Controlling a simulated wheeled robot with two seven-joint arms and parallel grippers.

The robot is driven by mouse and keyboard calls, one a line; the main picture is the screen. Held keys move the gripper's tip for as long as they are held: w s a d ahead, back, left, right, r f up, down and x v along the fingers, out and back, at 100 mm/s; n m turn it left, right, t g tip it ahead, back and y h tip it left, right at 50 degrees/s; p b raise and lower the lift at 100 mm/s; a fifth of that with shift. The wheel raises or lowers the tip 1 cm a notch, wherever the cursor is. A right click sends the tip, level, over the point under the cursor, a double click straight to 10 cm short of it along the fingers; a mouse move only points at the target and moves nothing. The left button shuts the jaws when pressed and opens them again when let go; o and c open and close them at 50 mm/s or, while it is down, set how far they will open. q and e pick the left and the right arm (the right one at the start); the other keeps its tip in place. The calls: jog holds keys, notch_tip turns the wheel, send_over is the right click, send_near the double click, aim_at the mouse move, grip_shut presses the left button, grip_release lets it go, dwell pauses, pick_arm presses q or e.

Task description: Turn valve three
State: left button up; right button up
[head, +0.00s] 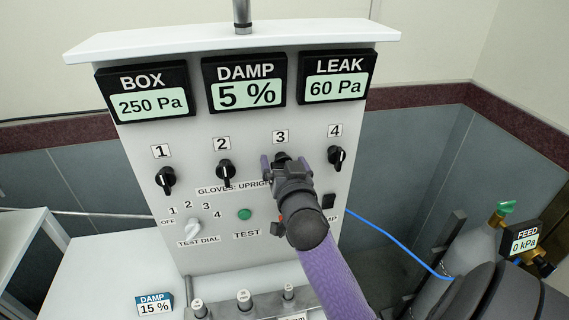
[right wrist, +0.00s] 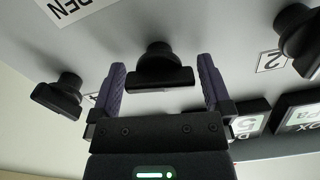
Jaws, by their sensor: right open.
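Valve three is a black knob with a bar handle under the label 3 (head: 281,137) on the white panel (head: 140,225). In the head view my right gripper (head: 284,164) covers most of it. In the right wrist view the knob (right wrist: 157,72) sits between the two purple fingers of the right gripper (right wrist: 161,75). Its bar lies crosswise, with one finger beyond each end. The fingers are open and a small gap shows on both sides; contact is not visible. My left gripper is not in view.
Valve 1 (head: 166,181), valve 2 (head: 226,171) and valve 4 (head: 337,157) flank it. Below are a white test dial (head: 193,229) and a green test button (head: 244,214). Displays above read box 250 Pa, damp 5 %, leak 60 Pa. A feed gauge (head: 525,239) at right reads 0 kPa.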

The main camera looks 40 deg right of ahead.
jog(key=shift+c, duration=0.3)
jog(key=c, duration=0.9)
jog(key=shift+r+n+p, duration=0.15)
jog(key=shift+n+p, duration=0.45)
jog(key=shift+c, duration=0.4)
jog(key=shift+n, duration=0.6)
jog(key=o, duration=1)
jog(key=shift+o, duration=0.2)
jog(key=v, duration=1)
jog(key=shift+f, duration=0.2)
